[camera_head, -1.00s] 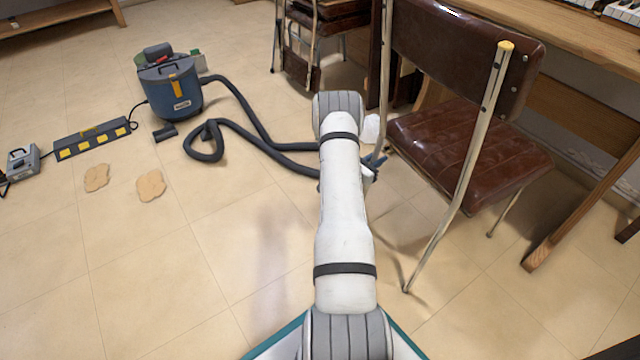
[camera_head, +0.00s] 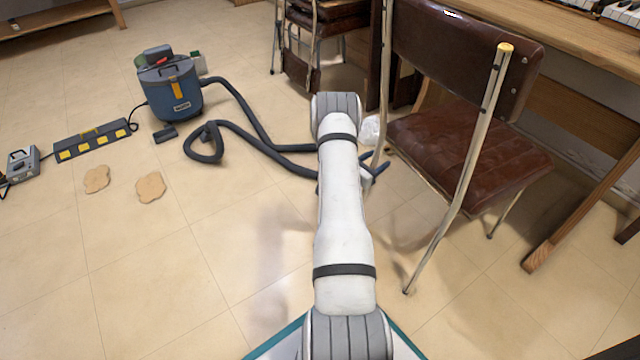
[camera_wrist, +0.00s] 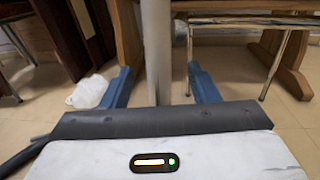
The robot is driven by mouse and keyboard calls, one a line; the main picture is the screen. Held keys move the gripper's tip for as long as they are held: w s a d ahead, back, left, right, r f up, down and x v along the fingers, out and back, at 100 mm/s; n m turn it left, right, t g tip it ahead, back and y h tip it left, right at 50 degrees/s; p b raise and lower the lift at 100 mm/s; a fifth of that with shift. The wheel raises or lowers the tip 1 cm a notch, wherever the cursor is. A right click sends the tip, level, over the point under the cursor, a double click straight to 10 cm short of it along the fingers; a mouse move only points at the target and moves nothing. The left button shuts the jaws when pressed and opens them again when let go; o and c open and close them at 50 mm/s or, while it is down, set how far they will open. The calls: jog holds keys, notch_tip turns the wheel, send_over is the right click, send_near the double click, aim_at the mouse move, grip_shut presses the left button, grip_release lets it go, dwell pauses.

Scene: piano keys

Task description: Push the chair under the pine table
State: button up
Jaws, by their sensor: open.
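The chair (camera_head: 450,150) has a brown leather seat and back with pale metal legs. It stands upright at the right, beside the pine table (camera_head: 590,55), with its back toward me. My gripper (camera_head: 376,170) is low at the chair's left rear leg, partly hidden by my arm. In the wrist view my gripper (camera_wrist: 162,84) is open, with blue fingers on either side of an upright pale chair leg (camera_wrist: 157,45). I cannot tell whether they touch it. Behind it are the chair's thin front legs and the table's wooden supports (camera_wrist: 292,65).
A blue vacuum (camera_head: 170,88) with a dark hose (camera_head: 240,145) lies left of my arm. A power strip (camera_head: 92,140) and two tan patches (camera_head: 150,187) are further left. Another chair (camera_head: 325,25) stands behind. A white bag (camera_wrist: 88,92) lies left of the fingers. Front-left floor is clear.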

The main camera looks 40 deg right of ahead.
jog(key=a+p, duration=0.1)
jog(key=a, duration=0.8)
jog(key=shift+s+a, duration=0.15)
jog(key=shift+s, duration=0.1)
jog(key=shift+r, duration=0.1)
jog(key=s+a+r+m+g+y+p, duration=0.1)
jog(key=s+a+r+m+g+p, duration=0.3)
jog(key=r, duration=0.7)
jog(key=w+a+r+m+y+p, duration=0.1)
jog(key=a+r+m+y+p, duration=0.1)
jog(key=r+p, duration=0.65)
jog(key=s+a+r+m+g+y+p, duration=0.1)
jog(key=s+a+r+m+g+p, duration=0.2)
jog(key=r, duration=1.1)
jog(key=s+a+r+m+t+y+p, duration=0.2)
jog(key=s+a+r+m+y+p, duration=0.1)
jog(key=a+r+p, duration=0.4)
jog(key=s+a+r+m+t+y+p, duration=0.3)
jog(key=a+r+y+p, duration=0.3)
jog(key=a+r, duration=0.8)
jog(key=s+a+r+m+t+y+p, duration=0.3)
jog(key=a+r+p, duration=0.6)
jog(key=r, duration=0.5)
jog(key=shift+s+a+r+y+p, duration=0.35)
jog(key=shift+s+a+y, duration=0.45)
jog(key=shift+s+a, duration=0.15)
jog(key=shift+a+r+m+t, duration=0.15)
jog(key=shift+a+m+t, duration=0.15)
jog(key=shift+a, duration=0.1)
jog(key=shift+c, duration=0.8)
